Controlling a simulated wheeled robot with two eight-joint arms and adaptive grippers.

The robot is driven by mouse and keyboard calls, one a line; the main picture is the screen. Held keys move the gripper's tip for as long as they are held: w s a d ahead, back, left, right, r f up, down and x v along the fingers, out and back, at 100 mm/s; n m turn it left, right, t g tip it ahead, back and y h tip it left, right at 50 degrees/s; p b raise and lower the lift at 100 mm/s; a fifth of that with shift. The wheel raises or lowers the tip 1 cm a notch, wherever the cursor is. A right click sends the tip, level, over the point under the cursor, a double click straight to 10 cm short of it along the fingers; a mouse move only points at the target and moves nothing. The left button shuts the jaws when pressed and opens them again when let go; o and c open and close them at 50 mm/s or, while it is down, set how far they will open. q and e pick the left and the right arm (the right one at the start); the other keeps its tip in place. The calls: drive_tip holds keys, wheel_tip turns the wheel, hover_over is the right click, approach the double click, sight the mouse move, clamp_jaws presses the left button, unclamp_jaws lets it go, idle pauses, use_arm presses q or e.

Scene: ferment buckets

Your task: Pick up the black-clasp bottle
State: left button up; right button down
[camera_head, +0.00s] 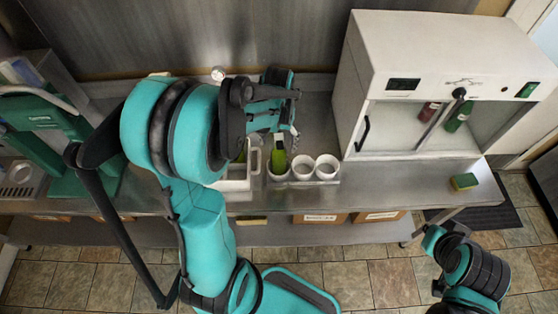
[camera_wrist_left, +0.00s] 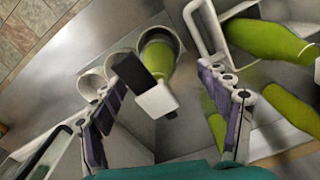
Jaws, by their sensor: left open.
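A green bottle (camera_head: 279,160) stands in the leftmost of a row of white cups on the steel counter. In the left wrist view the bottle (camera_wrist_left: 160,55) shows from above, with a black clasp (camera_wrist_left: 132,72) and a white cap (camera_wrist_left: 157,101) at its top. My left gripper (camera_head: 287,112) is over the bottle in the head view. In the wrist view the open fingers of the left gripper (camera_wrist_left: 162,88) lie on either side of the clasp and cap, with gaps visible. My right arm shows at the lower right, but its gripper is not visible.
Two more white cups (camera_head: 302,168) stand to the right of the bottle. A white crate (camera_head: 234,185) with several green bottles (camera_wrist_left: 265,38) is close on the left. A white cabinet (camera_head: 452,55) stands at the right. A sponge (camera_head: 464,181) lies near the counter's right end.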

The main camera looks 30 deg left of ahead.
sight(279, 157)
use_arm(q)
wheel_tip(279, 157, down, 5)
drive_tip(key=shift+d+r+b, duration=0.1)
drive_tip(key=shift+b, duration=0.3)
clamp_jaws()
